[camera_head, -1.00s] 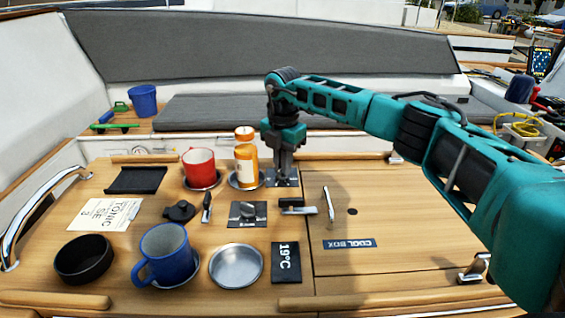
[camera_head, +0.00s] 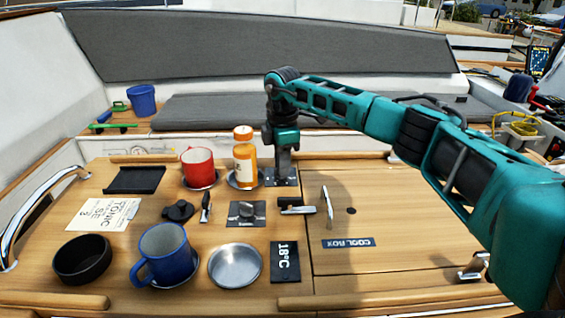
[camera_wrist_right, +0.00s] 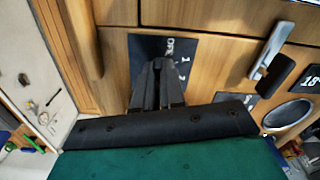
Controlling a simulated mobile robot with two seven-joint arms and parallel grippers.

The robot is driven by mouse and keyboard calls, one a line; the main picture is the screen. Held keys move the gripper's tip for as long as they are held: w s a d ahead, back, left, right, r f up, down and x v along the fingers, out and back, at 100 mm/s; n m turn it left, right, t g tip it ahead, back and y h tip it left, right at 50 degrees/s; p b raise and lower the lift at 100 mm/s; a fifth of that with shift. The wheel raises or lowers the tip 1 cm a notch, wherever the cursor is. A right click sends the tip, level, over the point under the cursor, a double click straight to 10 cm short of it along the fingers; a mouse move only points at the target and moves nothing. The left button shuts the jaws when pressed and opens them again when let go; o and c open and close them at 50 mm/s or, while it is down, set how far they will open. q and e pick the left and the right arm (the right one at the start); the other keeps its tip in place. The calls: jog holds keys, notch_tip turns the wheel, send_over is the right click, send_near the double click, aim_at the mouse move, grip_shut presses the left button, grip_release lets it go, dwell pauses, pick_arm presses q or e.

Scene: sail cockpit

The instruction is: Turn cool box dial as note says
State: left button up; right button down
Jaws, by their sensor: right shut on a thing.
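My right gripper (camera_head: 282,172) points straight down at a dark dial plate (camera_head: 290,183) at the back, left of the lid seam. It is shut on the dial there, which the fingers hide. In the right wrist view the fingers (camera_wrist_right: 158,85) stand over the plate (camera_wrist_right: 195,48), whose white marks include 1 and 2. The note (camera_head: 104,214) lies at the left; I read "TONIC", "SE" and "3" on it. The dark display (camera_head: 285,262) reads 18°C. A "COOL BOX" label (camera_head: 348,243) is on the wooden lid. My left gripper is not in view.
An orange bottle (camera_head: 245,165) and red mug (camera_head: 198,168) stand close left of the gripper. A second plate with a knob (camera_head: 246,213), a latch (camera_head: 297,206) and an upright metal handle (camera_head: 327,206) are nearer. A blue mug (camera_head: 166,253) stands in front. The right lid is mostly clear.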

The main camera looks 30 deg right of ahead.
jog(key=shift+d+r, duration=0.1)
dwell(0.3)
jog(key=c, duration=1.2)
grip_release()
notch_tip(320, 180, up, 13)
jog(key=shift+f, duration=0.1)
jog(key=shift+s+f, duration=0.1)
